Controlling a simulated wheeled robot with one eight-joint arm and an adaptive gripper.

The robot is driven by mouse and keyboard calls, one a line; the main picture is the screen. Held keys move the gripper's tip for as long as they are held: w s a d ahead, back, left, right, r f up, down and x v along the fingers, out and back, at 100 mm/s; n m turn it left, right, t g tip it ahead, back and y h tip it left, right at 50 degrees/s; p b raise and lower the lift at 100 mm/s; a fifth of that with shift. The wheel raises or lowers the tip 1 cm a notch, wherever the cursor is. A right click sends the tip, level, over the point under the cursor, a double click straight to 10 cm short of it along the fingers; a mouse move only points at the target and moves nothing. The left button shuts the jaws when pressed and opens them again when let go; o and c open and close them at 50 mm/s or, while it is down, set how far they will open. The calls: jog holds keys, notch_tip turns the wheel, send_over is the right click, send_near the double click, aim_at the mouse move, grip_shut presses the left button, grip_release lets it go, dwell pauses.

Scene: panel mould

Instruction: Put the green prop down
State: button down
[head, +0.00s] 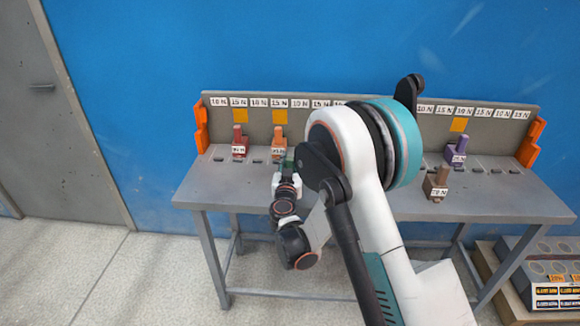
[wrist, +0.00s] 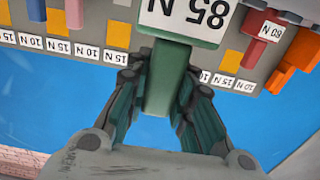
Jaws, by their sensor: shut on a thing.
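The green prop (wrist: 165,90) is a block with a narrower handle and a white "85 N" label, seen upside down in the wrist view. My gripper (wrist: 168,72) is shut on its handle, one finger on each side. In the head view only a small green part (head: 288,156) of the prop shows above my gripper (head: 286,178), over the left part of the grey bench (head: 330,207), just in front of the orange prop (head: 279,151). The underside of the green prop is hidden, so I cannot tell whether it touches the bench.
A red prop (head: 239,149) stands left of the orange one. A purple prop (head: 456,154) and a brown prop (head: 436,184) stand at the right. The back panel (head: 370,102) carries force labels and yellow squares. Orange brackets (head: 200,125) close its ends. My arm hides the bench's middle.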

dwell(0.3)
jog(key=c, duration=1.4)
grip_release()
